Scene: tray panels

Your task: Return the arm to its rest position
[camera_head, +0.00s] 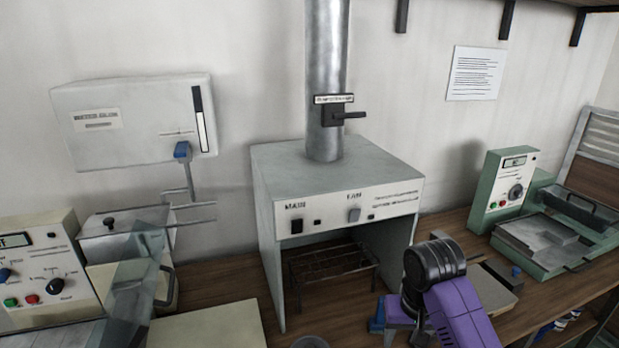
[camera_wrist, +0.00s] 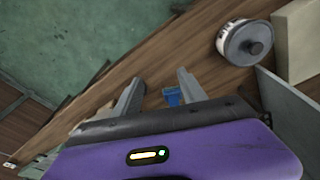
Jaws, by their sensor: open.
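My arm, purple with a dark joint, reaches up from the bottom edge of the head view, right of the middle, in front of the wooden bench (camera_head: 215,281). My gripper (camera_wrist: 160,76) shows in the wrist view with its two grey fingers apart and nothing held between the tips. A small blue piece (camera_wrist: 172,97) shows low between the fingers; I cannot tell whether it is held or lies beyond them. In the head view the fingers cannot be made out clearly.
A grey hood (camera_head: 337,165) with switches and a duct (camera_head: 326,60) stands behind the arm. A green device (camera_head: 505,190) is at right, a control box (camera_head: 40,270) at left. The wrist view shows a round lidded pot (camera_wrist: 232,54) on the bench and green floor (camera_wrist: 80,35) beyond.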

